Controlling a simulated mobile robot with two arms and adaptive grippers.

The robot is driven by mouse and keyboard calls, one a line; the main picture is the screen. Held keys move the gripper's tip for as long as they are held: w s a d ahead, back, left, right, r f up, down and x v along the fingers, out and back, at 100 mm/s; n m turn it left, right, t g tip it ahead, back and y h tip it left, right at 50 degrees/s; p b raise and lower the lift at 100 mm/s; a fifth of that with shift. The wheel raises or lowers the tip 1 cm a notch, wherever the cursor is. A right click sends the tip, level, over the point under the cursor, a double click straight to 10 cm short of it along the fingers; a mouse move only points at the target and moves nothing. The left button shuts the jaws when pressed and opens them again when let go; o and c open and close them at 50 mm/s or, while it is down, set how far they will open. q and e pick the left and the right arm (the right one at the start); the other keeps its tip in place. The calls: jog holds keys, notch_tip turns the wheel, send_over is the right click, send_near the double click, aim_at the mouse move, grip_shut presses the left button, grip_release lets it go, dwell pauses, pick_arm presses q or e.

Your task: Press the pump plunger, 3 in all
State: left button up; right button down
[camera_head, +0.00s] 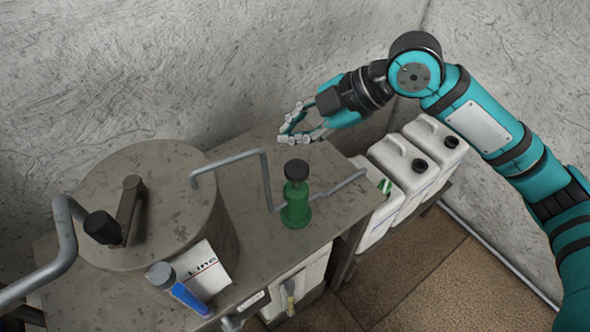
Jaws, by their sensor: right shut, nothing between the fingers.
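A green pump body (295,210) stands upright on the grey bench top, right of the middle. Its plunger has a round black knob (296,170) on top, raised above the green body on a narrower green neck. My right gripper (287,137) reaches in from the right, behind the pump and near the wall. Its fingers are shut with nothing between them, apart from the black knob in this view. The height of the fingers over the bench is hard to tell. My left gripper is out of view.
A large grey drum (150,190) with a crank stands at left. Metal pipes (232,158) run beside the pump. A blue tube (185,292) is at the front. White canisters (405,170) stand at right. Bare bench top (240,235) lies left of the pump.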

jog(key=b, duration=0.4)
send_over(296, 171)
notch_tip(296, 171, down, 5)
jog(key=shift+r, duration=0.2)
jog(key=shift+w+f+b, duration=0.1)
jog(key=shift+f+b, duration=0.25)
jog(key=shift+f, duration=0.75)
jog(key=shift+f, duration=0.1)
jog(key=shift+f, duration=0.35)
